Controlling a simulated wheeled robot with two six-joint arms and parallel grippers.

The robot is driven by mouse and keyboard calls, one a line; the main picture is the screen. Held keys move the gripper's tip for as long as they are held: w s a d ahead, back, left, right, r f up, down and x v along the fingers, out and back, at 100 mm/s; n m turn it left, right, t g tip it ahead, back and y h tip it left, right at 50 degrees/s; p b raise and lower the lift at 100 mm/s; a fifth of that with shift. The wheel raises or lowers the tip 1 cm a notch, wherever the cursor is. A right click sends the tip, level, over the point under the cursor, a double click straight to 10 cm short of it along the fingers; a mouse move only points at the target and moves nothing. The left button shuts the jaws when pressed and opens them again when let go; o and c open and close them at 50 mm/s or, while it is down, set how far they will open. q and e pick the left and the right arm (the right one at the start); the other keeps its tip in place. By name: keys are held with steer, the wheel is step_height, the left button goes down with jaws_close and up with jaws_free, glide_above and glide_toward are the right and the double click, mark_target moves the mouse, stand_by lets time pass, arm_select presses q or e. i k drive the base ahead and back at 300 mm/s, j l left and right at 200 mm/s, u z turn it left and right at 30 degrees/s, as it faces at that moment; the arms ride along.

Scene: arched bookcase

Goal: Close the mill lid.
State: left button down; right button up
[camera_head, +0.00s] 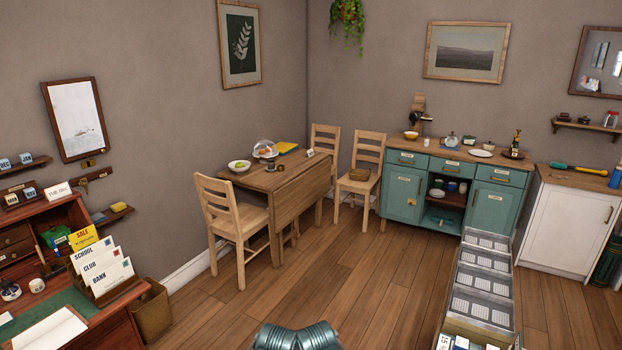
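No thing in view is clearly the mill. A small dark and brass-coloured upright object (516,142) stands at the right end of the teal sideboard (404,190) and may be it. A brown wooden and dark fitting (416,106) at the wall above the sideboard's left end may be it instead. Both are far off and too small to show a lid or whether it is open. Neither of my grippers is in view.
A drop-leaf table (283,182) with chairs stands in the far corner. A desk (110,318) is at near left, a white cabinet (565,228) at right. A grey row of trays (484,278) stands before the sideboard. Wooden floor (345,265) between is clear.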

mark_target(419, 97)
steer(key=i+j+u, duration=0.4)
steer(key=i+j, duration=0.3)
steer(key=i+j+z, duration=0.5)
steer(key=i, duration=0.15)
steer(key=i+l+z, duration=0.15)
steer(key=i+z, duration=0.25)
steer(key=i, duration=0.2)
steer(key=i+z, duration=0.4)
steer(key=i, duration=0.2)
steer(key=i+z, duration=0.1)
steer(key=i, duration=0.8)
steer(key=i+j+z, duration=0.1)
steer(key=i, duration=0.85)
steer(key=i+z, duration=0.15)
steer(key=i, duration=0.45)
steer(key=i+z, duration=0.2)
steer(key=i, duration=0.35)
steer(key=i+j+z, duration=0.15)
steer(key=i, duration=0.45)
steer(key=i+l, duration=0.1)
steer(key=i, duration=0.3)
steer(key=i+l, duration=0.15)
steer(key=i, duration=0.25)
steer(key=i+l, duration=0.1)
steer(key=i, duration=0.3)
